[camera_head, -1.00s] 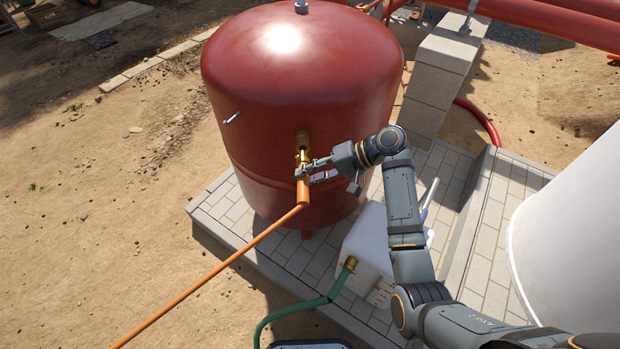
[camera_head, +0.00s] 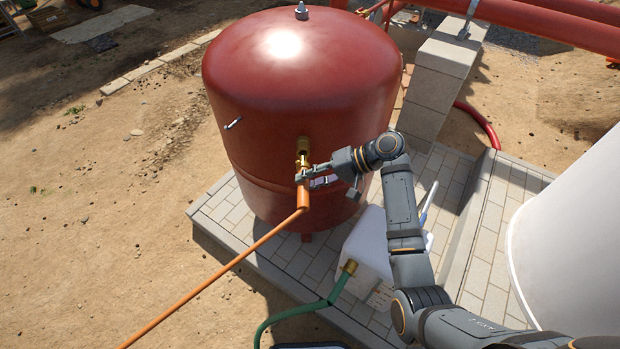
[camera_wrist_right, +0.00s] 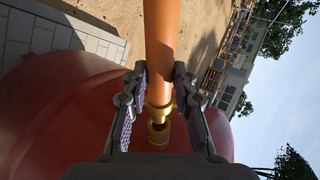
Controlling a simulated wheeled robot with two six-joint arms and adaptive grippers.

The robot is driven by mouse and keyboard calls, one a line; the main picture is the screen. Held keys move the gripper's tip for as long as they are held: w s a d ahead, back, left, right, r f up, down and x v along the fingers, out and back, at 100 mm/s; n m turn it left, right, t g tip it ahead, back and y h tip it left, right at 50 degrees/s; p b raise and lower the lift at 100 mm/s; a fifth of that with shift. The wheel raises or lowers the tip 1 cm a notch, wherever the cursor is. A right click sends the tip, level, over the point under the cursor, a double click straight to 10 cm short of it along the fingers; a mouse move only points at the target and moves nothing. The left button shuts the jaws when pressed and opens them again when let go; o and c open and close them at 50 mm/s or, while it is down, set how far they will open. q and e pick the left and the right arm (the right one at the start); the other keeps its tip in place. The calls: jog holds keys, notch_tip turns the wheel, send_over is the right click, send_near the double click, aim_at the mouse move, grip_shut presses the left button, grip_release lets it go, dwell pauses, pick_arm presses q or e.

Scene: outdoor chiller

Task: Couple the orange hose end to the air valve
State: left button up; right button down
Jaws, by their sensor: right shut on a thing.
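The orange hose (camera_head: 215,268) runs up from the lower left to the front of the red tank (camera_head: 250,80). My right gripper (camera_head: 306,178) is shut on the orange hose end (camera_head: 303,198), just below the brass air valve (camera_head: 303,146) on the tank wall. In the right wrist view, the hose end (camera_wrist_right: 161,60) passes between the two fingers (camera_wrist_right: 160,90). Its brass fitting (camera_wrist_right: 158,112) is in line with the brass valve (camera_wrist_right: 158,136). I cannot tell whether they are joined or only close. My left gripper is not in view.
A white box (camera_head: 370,240) with a green hose (camera_head: 305,308) stands on the paved slab (camera_head: 225,215) below my right arm. A large white tank (camera_head: 575,235) is at the right. A block pillar (camera_head: 440,70) and red pipes are behind. Open sandy ground lies left.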

aim_at(307, 168)
jog(key=shift+r, duration=0.15)
jog(key=shift+p, duration=0.5)
jog(key=w+b, duration=0.1)
jog(key=w, duration=0.1)
jog(key=shift+w, duration=0.3)
dwell(0.4)
jog(key=shift+p, duration=0.45)
jog(key=shift+w, duration=0.2)
jog(key=shift+w+b, duration=0.3)
jog(key=shift+w, duration=0.25)
